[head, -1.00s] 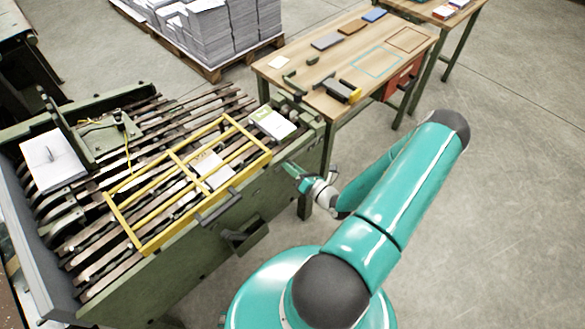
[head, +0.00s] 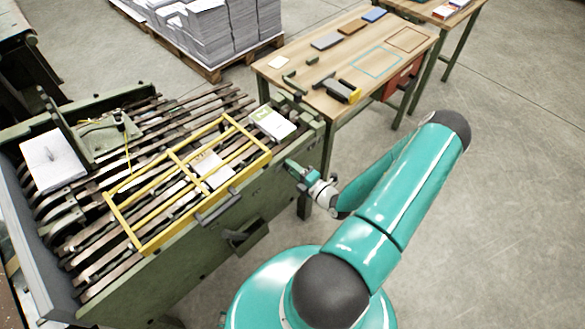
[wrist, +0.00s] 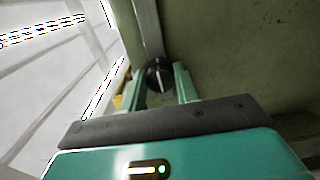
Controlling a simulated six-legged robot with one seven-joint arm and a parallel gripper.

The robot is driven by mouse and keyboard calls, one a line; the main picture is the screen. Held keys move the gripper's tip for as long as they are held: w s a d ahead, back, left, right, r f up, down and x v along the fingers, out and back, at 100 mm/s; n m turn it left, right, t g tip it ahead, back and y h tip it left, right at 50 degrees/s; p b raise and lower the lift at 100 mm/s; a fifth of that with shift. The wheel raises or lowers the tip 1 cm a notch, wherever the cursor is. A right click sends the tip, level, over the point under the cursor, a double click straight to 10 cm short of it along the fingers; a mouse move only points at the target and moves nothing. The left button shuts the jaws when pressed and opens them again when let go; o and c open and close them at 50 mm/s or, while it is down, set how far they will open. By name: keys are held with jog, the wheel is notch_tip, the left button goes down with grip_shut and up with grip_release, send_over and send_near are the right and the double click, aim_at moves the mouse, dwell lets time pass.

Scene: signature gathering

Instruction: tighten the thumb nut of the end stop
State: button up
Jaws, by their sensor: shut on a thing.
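The thumb nut (wrist: 159,76) is a dark round knob with a pale line across its face, seen in the wrist view against the green machine wall. My gripper (wrist: 160,84) has its two teal fingers on either side of the nut and is shut on it. In the head view my gripper (head: 292,168) is at the right end of the gathering machine, by its green side wall. The nut cannot be made out there. A grey metal bar (wrist: 148,28) runs up behind the nut in the wrist view.
The gathering machine (head: 265,195) carries a yellow frame (head: 152,247) over its slats, with paper stacks (head: 272,123) on top. A wooden table (head: 345,33) with tools stands behind. A pallet of paper (head: 215,35) stands at the back. The floor at right is clear.

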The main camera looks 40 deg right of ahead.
jog(key=shift+s, duration=0.1)
dwell(0.3)
jog(key=o, duration=1)
jog(key=shift+c, duration=0.2)
jog(key=s, duration=1.3)
jog(key=shift+s+d, duration=0.2)
jog(key=shift+s, duration=0.2)
